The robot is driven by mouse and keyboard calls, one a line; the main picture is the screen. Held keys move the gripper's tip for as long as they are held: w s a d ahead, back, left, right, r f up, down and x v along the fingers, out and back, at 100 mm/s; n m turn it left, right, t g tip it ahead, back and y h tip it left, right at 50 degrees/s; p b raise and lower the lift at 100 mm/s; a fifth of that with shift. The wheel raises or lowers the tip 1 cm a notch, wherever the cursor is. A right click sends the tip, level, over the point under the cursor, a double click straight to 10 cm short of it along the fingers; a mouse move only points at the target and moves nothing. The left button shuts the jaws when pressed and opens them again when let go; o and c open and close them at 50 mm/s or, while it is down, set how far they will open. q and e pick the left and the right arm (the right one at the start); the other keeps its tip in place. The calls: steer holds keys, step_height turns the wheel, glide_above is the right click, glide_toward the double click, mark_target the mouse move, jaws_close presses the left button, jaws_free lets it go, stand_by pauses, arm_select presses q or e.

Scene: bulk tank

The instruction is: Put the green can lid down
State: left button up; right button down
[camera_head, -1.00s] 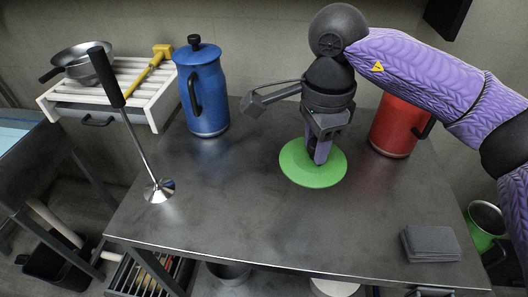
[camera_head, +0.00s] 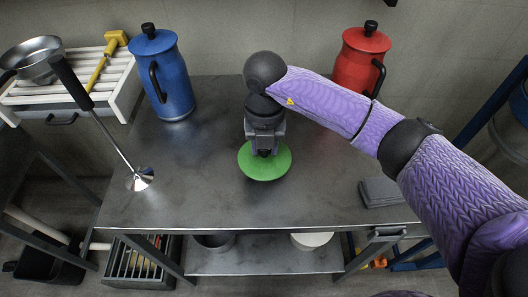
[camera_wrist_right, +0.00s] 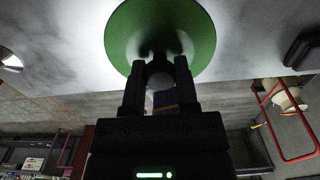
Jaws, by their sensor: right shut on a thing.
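The green can lid (camera_head: 264,163) is a round disc above or on the grey metal table (camera_head: 330,200), near its middle; I cannot tell whether it touches the top. My right gripper (camera_head: 265,150) is over the lid and shut on its knob, which the fingers mostly hide in the head view. My left gripper is not in view.
A blue can (camera_head: 161,75) and a red can (camera_head: 361,62) stand at the table's back. A plunger-like tool (camera_head: 138,178) stands at the left. A stack of grey pads (camera_head: 381,192) lies at the right. The table around the lid is clear.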

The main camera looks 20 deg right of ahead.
mark_target(264, 159)
step_height(264, 159, down, 4)
steer(key=shift+f+b, duration=0.1)
steer(key=shift+b, duration=0.5)
steer(key=shift+f, duration=0.2)
steer(key=shift+r, duration=0.15)
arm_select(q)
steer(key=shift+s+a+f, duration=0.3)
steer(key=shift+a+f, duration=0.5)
arm_select(e)
steer(key=c, duration=0.7)
jaws_free()
steer(key=shift+f, duration=0.2)
steer(key=shift+c, duration=0.2)
steer(key=o, duration=0.4)
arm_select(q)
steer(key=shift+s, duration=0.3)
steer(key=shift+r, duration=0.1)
arm_select(e)
steer(key=shift+r, duration=0.15)
